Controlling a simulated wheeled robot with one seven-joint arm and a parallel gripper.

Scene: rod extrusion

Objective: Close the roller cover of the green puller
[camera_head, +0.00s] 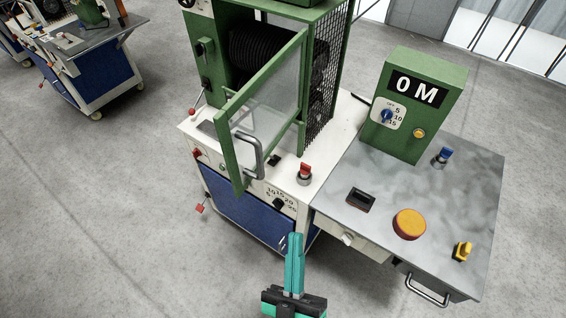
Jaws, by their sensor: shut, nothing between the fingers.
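The green puller (212,20) stands at the upper middle, with black ribbed rollers (262,55) inside its housing. Its roller cover (283,95), a green frame with a clear pane, is swung open toward me. A grey bar handle (252,158) sits on the lower part of the cover. My gripper (294,238), with teal fingers, is at the bottom middle. It is shut and empty, in front of the puller's base and below the cover in the picture. It appears apart from the cover and handle.
A metal table (450,200) at right carries a green box marked "0 M" (415,130), a large orange button (409,224) and smaller switches. A red knob (305,171) stands on the white top near the cover. Another machine (85,60) is at upper left. The floor at left is clear.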

